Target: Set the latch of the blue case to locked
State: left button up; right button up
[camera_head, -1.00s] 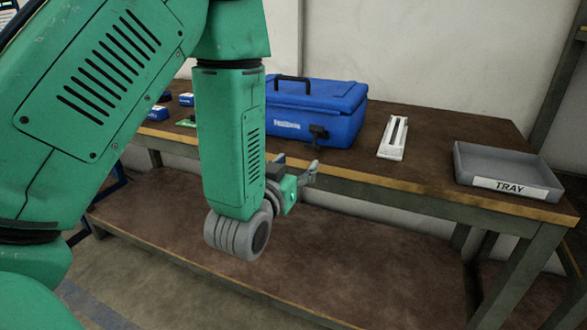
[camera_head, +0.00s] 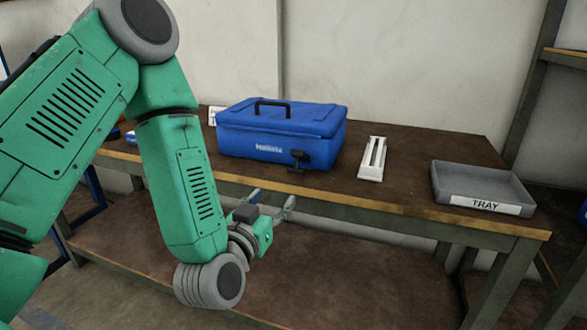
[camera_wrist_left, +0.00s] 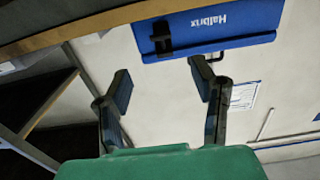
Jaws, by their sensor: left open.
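The blue case (camera_head: 262,142) stands closed on the brown table, with a black handle on its lid. Its black latch (camera_head: 297,161) is on the front face, right of the name label. In the left wrist view the case (camera_wrist_left: 225,22) is at the top, and the latch (camera_wrist_left: 161,38) shows beyond the fingers. My left gripper (camera_head: 272,198) is open and empty, in front of the table edge and below the latch, apart from the case. In the left wrist view its fingers (camera_wrist_left: 161,80) are spread with nothing between them. My right gripper is not in view.
A white slotted holder (camera_head: 372,160) lies right of the case. A grey tray (camera_head: 480,204) labelled TRAY is at the table's right end. The table's front edge (camera_head: 400,208) lies close to my gripper. A lower shelf (camera_head: 330,265) is below.

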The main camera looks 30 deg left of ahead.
aim_at(294, 171)
pick_arm(q)
jog(key=b+x, duration=0.2)
jog(key=x, duration=1.1)
jog(key=shift+w+a, duration=0.2)
jog(key=shift+w, duration=0.15)
grip_shut()
jog(key=shift+r, duration=0.1)
